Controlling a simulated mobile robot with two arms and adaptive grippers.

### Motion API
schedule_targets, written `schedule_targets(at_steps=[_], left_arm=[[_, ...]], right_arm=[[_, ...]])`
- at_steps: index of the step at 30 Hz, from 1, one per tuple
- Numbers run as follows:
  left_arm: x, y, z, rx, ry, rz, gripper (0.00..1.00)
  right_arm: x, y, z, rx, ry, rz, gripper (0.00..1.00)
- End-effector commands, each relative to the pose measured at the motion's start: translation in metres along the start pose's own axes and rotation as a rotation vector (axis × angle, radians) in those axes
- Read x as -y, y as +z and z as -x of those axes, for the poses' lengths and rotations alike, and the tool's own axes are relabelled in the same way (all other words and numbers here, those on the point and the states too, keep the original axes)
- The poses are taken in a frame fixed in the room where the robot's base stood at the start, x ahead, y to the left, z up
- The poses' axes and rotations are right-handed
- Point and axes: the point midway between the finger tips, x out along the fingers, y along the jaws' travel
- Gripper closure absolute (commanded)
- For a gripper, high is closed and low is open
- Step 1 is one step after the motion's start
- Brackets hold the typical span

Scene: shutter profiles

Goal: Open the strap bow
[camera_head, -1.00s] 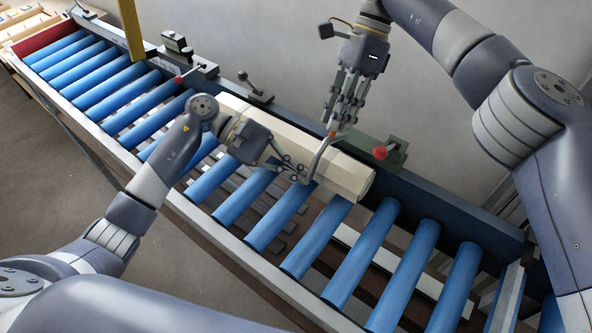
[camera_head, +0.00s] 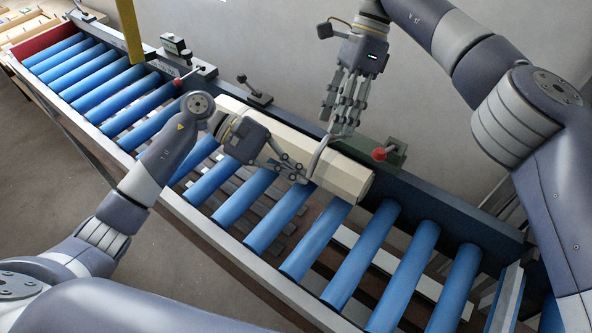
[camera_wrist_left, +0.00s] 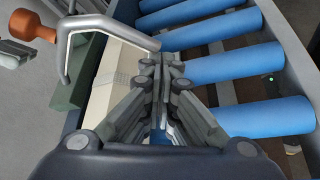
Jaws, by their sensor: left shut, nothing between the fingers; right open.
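The strap bow (camera_head: 317,154) is a bent grey bar over the side of the cream profile bundle (camera_head: 346,176). It also shows in the left wrist view (camera_wrist_left: 66,52), curving over the bundle, with its free end close to the fingertips. My left gripper (camera_head: 302,177) is shut and empty beside the bow's lower end. In the left wrist view its fingers (camera_wrist_left: 160,62) are together; whether they touch the bow I cannot tell. My right gripper (camera_head: 343,129) is open, pointing down at the bow's upper part; contact there is unclear.
Blue rollers (camera_head: 363,257) run along the conveyor under the bundle. A green block (camera_head: 397,152) with a red knob (camera_head: 379,154) sits on the back rail, right of the bow. A black lever clamp (camera_head: 255,93) stands left of my right gripper. A yellow post (camera_head: 130,30) rises further left.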

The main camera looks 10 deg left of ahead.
Motion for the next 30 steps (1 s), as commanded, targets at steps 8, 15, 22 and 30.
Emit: schedule_targets(at_steps=[8,15,22,30], left_arm=[[0.0,-0.001,0.0,-0.002,0.0,0.001,1.0],[0.0,-0.001,0.0,-0.002,0.0,0.002,1.0],[0.0,-0.001,0.0,-0.002,0.0,0.002,1.0],[0.0,-0.001,0.0,-0.002,0.0,0.001,1.0]], right_arm=[[-0.018,0.02,0.048,-0.003,-0.005,0.001,0.57],[-0.026,0.027,0.064,-0.007,0.011,0.0,0.57],[-0.029,0.03,0.071,-0.007,0.013,0.0,0.57],[-0.031,0.032,0.08,-0.003,0.002,0.0,0.57]])
